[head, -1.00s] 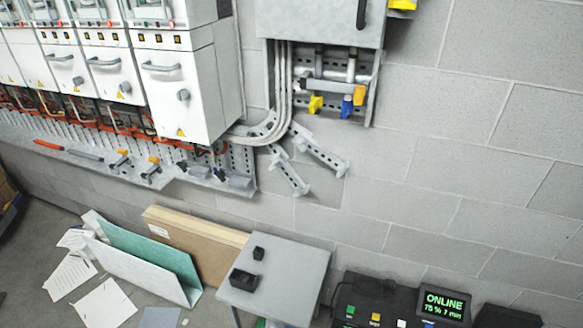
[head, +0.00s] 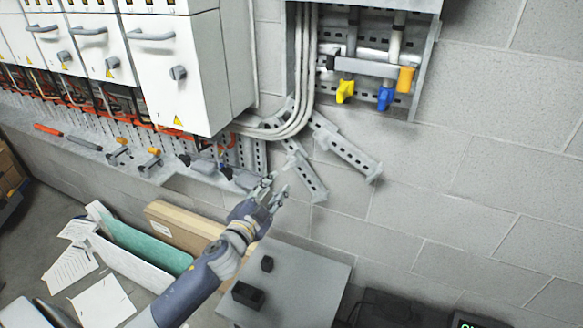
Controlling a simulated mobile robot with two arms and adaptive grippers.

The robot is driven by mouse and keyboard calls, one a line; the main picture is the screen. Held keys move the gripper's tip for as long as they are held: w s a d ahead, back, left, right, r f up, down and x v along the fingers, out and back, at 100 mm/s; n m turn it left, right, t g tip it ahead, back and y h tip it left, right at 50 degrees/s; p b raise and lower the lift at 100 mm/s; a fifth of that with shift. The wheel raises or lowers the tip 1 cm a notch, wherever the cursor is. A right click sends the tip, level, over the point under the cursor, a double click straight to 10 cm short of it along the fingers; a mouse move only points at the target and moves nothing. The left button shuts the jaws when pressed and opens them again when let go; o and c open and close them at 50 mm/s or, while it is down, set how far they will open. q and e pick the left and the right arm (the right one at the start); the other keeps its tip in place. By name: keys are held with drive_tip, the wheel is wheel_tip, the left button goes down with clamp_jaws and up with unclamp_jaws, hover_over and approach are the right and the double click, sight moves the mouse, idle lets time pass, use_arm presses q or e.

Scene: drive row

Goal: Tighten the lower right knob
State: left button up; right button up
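I cannot tell for sure which knob the task means. My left gripper (head: 277,190) comes up from the bottom left, its fingers apart and seemingly empty. In the picture it is below and right of the cabinet, in front of the wall and near the slotted brackets (head: 306,178). It appears to touch nothing. My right gripper is out of view.
A yellow valve handle (head: 345,91) and a blue one (head: 386,97) hang from pipes at upper right. Tools lie on the grey ledge (head: 62,150) below the cabinets. Boards and papers are at lower left.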

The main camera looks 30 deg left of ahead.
sight(289, 167)
use_arm(q)
drive_tip(key=w, duration=0.3)
drive_tip(key=w+p, duration=0.1)
drive_tip(key=w, duration=0.5)
drive_tip(key=shift+w+a+f, duration=0.15)
drive_tip(key=shift+w+a, duration=0.05)
drive_tip(key=shift+a, duration=0.1)
clamp_jaws()
